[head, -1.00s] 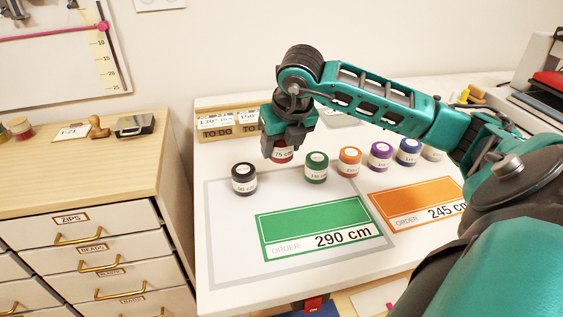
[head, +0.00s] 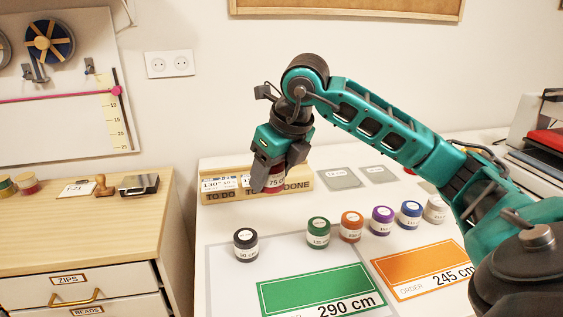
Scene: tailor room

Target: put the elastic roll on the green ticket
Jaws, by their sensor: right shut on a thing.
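My right gripper (head: 276,178) is shut on a red roll (head: 277,183) with a white label that starts "75 c". It holds the roll up in front of the wooden ticket holder. The green ticket (head: 310,286), printed 290 cm, lies flat on the grey mat, nearer than the gripper, with its front edge cut off. Nothing lies on its visible part. Other labelled rolls stand on the table: black (head: 246,245), green (head: 318,233), orange (head: 351,227), purple (head: 381,221), blue (head: 410,215) and white (head: 436,209). My left gripper is out of view.
The wooden ticket holder (head: 228,194), marked TO DO and DONE, stands at the back with tickets in it. An orange ticket (head: 425,271), printed 245 cm, lies right of the green one. A wooden drawer cabinet (head: 65,218) stands at left, apart from the table.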

